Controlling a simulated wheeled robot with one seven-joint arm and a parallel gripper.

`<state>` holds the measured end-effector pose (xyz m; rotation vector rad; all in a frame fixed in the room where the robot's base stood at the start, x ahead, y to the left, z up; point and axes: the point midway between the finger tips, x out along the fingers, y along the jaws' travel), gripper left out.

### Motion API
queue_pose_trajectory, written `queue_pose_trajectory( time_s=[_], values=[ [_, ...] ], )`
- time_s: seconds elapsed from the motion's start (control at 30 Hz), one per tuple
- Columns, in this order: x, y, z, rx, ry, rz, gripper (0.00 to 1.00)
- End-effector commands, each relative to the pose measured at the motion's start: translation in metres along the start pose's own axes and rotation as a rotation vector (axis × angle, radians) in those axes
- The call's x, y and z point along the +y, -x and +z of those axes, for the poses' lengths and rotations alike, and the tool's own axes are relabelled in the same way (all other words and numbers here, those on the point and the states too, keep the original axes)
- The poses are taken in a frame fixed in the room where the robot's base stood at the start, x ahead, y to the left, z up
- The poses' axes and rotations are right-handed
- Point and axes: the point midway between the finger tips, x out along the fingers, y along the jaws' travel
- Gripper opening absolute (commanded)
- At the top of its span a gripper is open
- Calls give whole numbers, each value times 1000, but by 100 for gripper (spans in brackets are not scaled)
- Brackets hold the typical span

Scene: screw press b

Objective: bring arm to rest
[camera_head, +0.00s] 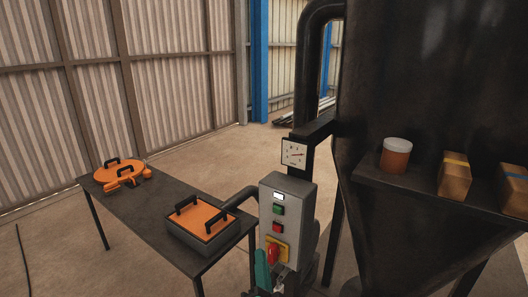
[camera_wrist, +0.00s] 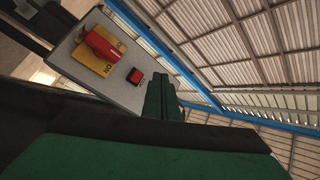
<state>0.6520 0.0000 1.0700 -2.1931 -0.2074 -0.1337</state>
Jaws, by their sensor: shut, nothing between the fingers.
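My gripper (camera_head: 262,256) is low in the middle of the head view, its green fingers pointing up, shut and empty. It overlaps the lower left edge of the grey control box (camera_head: 294,190), and I cannot tell how wide the gap is. In the wrist view the green fingertips (camera_wrist: 162,88) show against the box's edge (camera_wrist: 85,75). The box carries a small lit display, a green button (camera_head: 278,210), a red button (camera_head: 277,226) and a red rotary switch (camera_head: 273,252) on a yellow plate. In the wrist view the red switch (camera_wrist: 101,43) sits beside lettering reading ON.
A dark table (camera_head: 150,207) at left holds an orange round lid (camera_head: 120,172) and an orange-topped case (camera_head: 200,218). A large dark hopper (camera_head: 430,90) with a shelf bearing a jar (camera_head: 395,158) and boxes fills the right. Floor beyond is open.

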Motion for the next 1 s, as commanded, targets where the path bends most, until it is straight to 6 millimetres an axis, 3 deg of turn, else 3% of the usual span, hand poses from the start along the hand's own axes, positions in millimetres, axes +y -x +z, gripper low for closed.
queue_pose_trajectory(
  time_s=[0.03, 0.2, 0.5, 0.7, 1.0],
  values=[
    [14, 16, 12, -6, 22, 24, 0],
    [48, 66, 39, -14, 117, 83, 0],
    [90, 161, 78, -53, 296, 175, 0],
    [104, 227, 96, -93, 423, 224, 0],
    [107, 324, 111, -175, 622, 274, 0]
  ],
)
